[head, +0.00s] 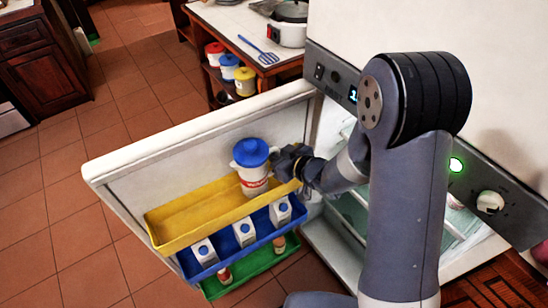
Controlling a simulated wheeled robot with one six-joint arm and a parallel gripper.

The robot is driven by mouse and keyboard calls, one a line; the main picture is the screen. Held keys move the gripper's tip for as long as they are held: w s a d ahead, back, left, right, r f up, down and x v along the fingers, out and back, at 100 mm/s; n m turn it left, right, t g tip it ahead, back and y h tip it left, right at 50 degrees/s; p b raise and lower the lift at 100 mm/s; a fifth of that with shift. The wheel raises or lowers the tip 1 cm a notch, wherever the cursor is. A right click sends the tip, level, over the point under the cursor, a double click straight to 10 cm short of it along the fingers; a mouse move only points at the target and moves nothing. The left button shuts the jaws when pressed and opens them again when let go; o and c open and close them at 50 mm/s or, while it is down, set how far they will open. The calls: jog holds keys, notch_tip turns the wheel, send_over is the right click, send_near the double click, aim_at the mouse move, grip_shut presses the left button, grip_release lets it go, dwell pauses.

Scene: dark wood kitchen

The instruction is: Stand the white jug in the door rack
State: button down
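The white jug (252,183) has a blue lid and a reddish band low on its body. It is upright at the right end of the yellow door rack (178,232), the top rack on the open fridge door. Its base is at the rack, but I cannot tell whether it rests on the rack floor or hangs just above it. My gripper (279,164) is at the jug's right side, touching or very close to it. The fingertips are dark and partly hidden, so their grip on the jug is unclear.
A blue rack (262,232) with several white cartons and a green rack (254,265) with bottles are below. The yellow rack's left part is empty. The open door (120,165) stands over the tiled floor. Behind is a counter with a blue spatula (260,50) and a cooker (287,30).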

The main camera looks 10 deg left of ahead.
jog(key=shift+f, duration=0.8)
jog(key=c, duration=1.9)
grip_release()
jog(key=shift+f, duration=0.15)
jog(key=o, duration=0.4)
jog(key=shift+o, duration=0.2)
jog(key=v, duration=1.2)
